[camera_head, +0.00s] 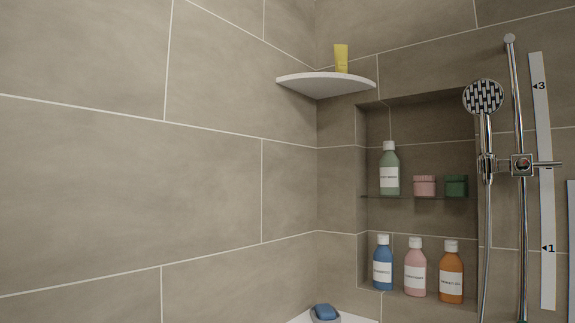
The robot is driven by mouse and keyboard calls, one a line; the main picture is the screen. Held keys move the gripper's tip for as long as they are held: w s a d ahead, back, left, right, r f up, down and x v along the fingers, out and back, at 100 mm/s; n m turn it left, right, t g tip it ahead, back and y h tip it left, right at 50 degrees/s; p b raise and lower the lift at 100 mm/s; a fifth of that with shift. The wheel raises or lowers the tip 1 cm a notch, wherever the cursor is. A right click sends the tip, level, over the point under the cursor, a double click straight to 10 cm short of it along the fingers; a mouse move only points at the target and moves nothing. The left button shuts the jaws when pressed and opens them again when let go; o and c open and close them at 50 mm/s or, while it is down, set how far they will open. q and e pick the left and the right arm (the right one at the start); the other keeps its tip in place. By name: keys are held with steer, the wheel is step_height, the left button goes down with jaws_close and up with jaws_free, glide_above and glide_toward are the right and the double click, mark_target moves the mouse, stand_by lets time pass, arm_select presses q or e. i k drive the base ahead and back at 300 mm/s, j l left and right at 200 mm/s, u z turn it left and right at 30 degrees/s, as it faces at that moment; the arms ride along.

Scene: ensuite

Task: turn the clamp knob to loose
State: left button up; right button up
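The clamp knob (548,163) is a chrome lever-like piece that sticks out to the right of the clamp (522,164). The clamp sits on the vertical chrome shower rail (517,100) at the right of the head view. The hand shower (484,98) hangs at the clamp's left side in its holder (487,167), head up. Whether the knob is tight or loose cannot be told from here. Neither of my grippers is in view.
A marked strip (543,205) with numbers runs beside the rail. The niche (415,120) left of the rail holds bottles and jars. A corner shelf (320,84) carries a yellow tube (341,58). A blue soap (325,311) lies low. The left wall is bare.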

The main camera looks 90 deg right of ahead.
mark_target(522, 164)
steer(key=z, duration=0.5)
steer(key=j+z, duration=0.15)
steer(key=z, duration=0.85)
steer(key=j+z, duration=0.1)
steer(key=z, duration=0.4)
steer(key=k+z, duration=0.1)
steer(key=z, duration=0.4)
steer(key=j+z, duration=0.1)
steer(key=z, duration=0.85)
steer(key=k+z, duration=0.1)
steer(key=z, duration=0.4)
